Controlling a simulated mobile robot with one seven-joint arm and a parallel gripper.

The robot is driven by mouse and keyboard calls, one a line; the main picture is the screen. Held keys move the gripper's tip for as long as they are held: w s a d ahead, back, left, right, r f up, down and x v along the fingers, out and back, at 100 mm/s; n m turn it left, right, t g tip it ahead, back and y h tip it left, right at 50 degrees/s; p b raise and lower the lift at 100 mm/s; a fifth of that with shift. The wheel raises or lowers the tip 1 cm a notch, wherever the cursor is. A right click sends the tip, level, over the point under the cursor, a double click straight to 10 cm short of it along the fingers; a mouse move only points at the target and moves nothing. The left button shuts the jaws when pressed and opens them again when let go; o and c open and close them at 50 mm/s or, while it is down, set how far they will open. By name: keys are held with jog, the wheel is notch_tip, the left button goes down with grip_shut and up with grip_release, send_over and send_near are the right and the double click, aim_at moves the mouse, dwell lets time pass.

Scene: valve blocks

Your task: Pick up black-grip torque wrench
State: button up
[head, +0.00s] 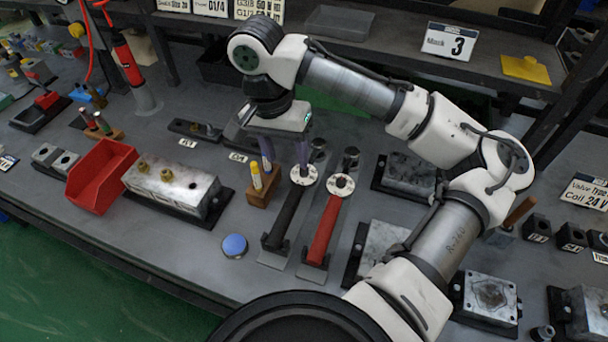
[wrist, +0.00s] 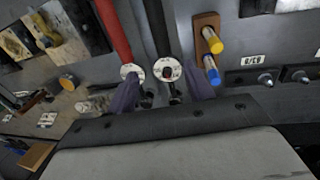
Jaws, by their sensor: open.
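The black-grip torque wrench (head: 285,214) lies in a holder on the grey bench, with its white dial at the far end. It also shows in the wrist view (wrist: 158,28), with its dial between my fingertips. The red-grip torque wrench (head: 325,230) lies parallel, just to its right. In the wrist view, the red one (wrist: 113,28) is on the left. My gripper (head: 285,163) is open and points down near the dial end of the black-grip wrench. Its purple fingers show in the wrist view (wrist: 161,80), with nothing gripped. I cannot tell the exact height gap.
A wooden block with yellow and blue markers (head: 260,185) stands close left of the black-grip wrench. A blue round disc (head: 235,245) lies in front of it. A metal valve block (head: 172,188) and red bin (head: 101,175) are further left. A shelf (head: 400,62) runs behind.

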aim_at(294, 190)
jog(key=f, duration=0.5)
jog(key=d+f, duration=0.1)
jog(key=f, duration=0.1)
jog(key=shift+s+f, duration=0.4)
jog(key=shift+w+d+f+p, duration=0.15)
jog(key=shift+f+p, duration=0.3)
jog(key=shift+f, duration=0.95)
jog(key=shift+d+f+p, duration=0.15)
jog(key=shift+f+p, duration=0.25)
jog(key=shift+f, duration=1)
grip_shut()
